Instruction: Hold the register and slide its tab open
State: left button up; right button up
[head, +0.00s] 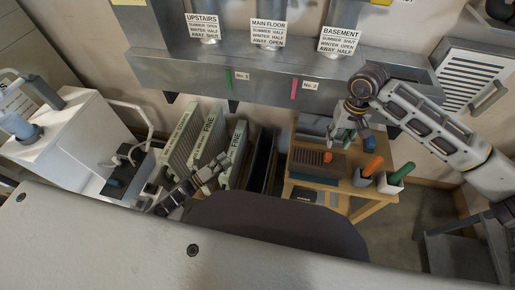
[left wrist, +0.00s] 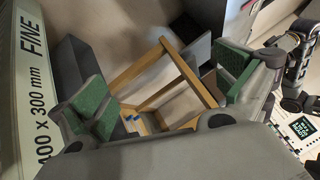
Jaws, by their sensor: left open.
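A brown slatted register (head: 309,160) lies on the small wooden table (head: 356,189). A small orange piece, which looks like its tab (head: 327,157), stands up at its right part. My right gripper (head: 343,133) points down just above and behind the register's right end. Its fingers are small in the head view, and I cannot tell whether they are apart. My left gripper (head: 212,173) is low on the left, in front of the filters and away from the register. In the left wrist view its green-padded fingers (left wrist: 165,92) are wide apart with nothing between them.
Pale filters marked FINE (head: 207,143) stand left of the table. A metal duct (head: 270,80) runs above; a white louvred grille (head: 473,78) is at right.

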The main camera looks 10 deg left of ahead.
pick_arm(q)
jog(key=w+d+r+m+g+h, duration=0.2)
jog(key=d+r+m+g+h, duration=0.4)
jog(key=m, duration=0.4)
jog(key=m+g+y, duration=0.1)
jog(key=m+g, duration=0.8)
jog(key=m, duration=0.5)
send_near(293, 154)
jog(key=shift+a+f, duration=0.15)
jog(key=shift+a, duration=0.8)
jog(key=shift+a+f, duration=0.1)
jog(key=shift+a, duration=0.85)
jog(key=shift+w+d, duration=0.1)
jog(key=shift+d, duration=6.8)
jog(key=c, duration=1.3)
jog(key=o, duration=0.6)
jog(key=c, duration=0.5)
